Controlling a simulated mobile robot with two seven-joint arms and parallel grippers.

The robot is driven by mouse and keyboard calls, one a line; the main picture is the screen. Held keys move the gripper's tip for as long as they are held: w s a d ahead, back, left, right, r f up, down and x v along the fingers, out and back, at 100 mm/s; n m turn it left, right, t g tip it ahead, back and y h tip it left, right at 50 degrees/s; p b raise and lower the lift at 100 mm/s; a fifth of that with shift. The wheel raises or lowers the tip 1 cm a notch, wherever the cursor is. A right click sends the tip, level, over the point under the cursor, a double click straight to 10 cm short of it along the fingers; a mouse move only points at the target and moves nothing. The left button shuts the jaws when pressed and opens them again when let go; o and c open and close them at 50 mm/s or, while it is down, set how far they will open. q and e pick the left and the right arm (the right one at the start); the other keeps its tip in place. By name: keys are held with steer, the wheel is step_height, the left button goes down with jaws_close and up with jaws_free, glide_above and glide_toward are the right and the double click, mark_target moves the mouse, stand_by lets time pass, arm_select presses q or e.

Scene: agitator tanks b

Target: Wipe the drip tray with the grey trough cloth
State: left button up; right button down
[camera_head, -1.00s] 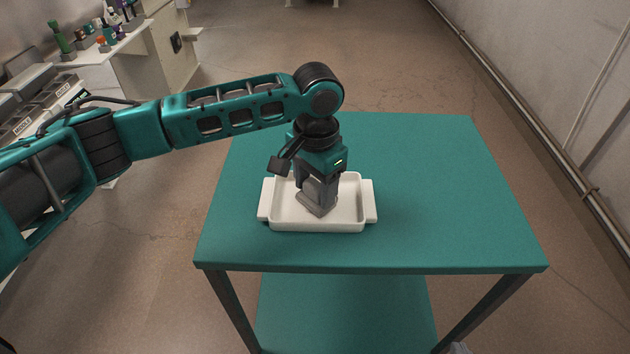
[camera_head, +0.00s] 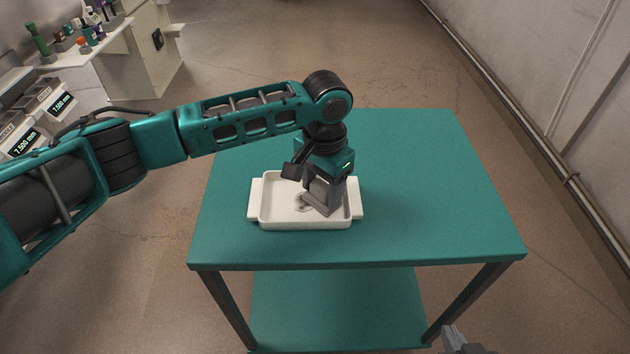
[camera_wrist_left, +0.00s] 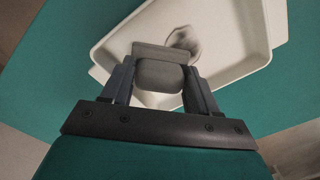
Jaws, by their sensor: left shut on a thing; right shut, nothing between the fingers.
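The white drip tray (camera_head: 273,210) stands on the teal table, and it also fills the upper part of the left wrist view (camera_wrist_left: 230,60). My left gripper (camera_head: 326,196) reaches down into the tray's right half. It is shut on the grey trough cloth (camera_wrist_left: 158,74), seen as a grey pad between the fingers in the left wrist view. The cloth is low in the tray; its contact with the floor is hidden. My right gripper (camera_head: 453,338) is shut and empty at the bottom edge.
The teal table (camera_head: 430,190) is clear around the tray, with most bare room to its right. A lower shelf (camera_head: 335,305) is empty where seen. At far left, a bench (camera_head: 100,50) holds bottles and devices with displays. A wall runs along the right.

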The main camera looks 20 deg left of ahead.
mark_target(301, 204)
arm_select(q)
steer(key=shift+f+p, duration=0.1)
steer(key=shift+p, duration=0.5)
steer(key=shift+s+a+p, duration=0.25)
steer(key=shift+a+p, duration=0.45)
steer(key=shift+p, duration=0.2)
steer(key=shift+s+a+f+p, duration=0.15)
steer(key=shift+a+p, duration=0.2)
steer(key=shift+a, duration=0.2)
steer(key=shift+s+a+r+p, duration=0.15)
steer(key=shift+a+p, duration=0.15)
steer(key=shift+a, duration=0.25)
steer(key=shift+w+d, duration=0.1)
steer(key=shift+w, duration=0.05)
steer(key=shift+w+d, duration=0.25)
steer(key=shift+d, duration=0.6)
steer(key=shift+w+d, duration=0.25)
steer(key=shift+d, duration=0.6)
steer(key=shift+s+a+f, duration=0.1)
steer(key=shift+s+a, duration=0.1)
steer(key=shift+a, duration=0.4)
steer(key=shift+s+a+f, duration=0.15)
steer(key=shift+s+a, duration=0.1)
steer(key=shift+a, duration=0.4)
steer(key=shift+s+a+f, duration=0.1)
steer(key=shift+s+a, duration=0.1)
steer(key=shift+a, duration=0.4)
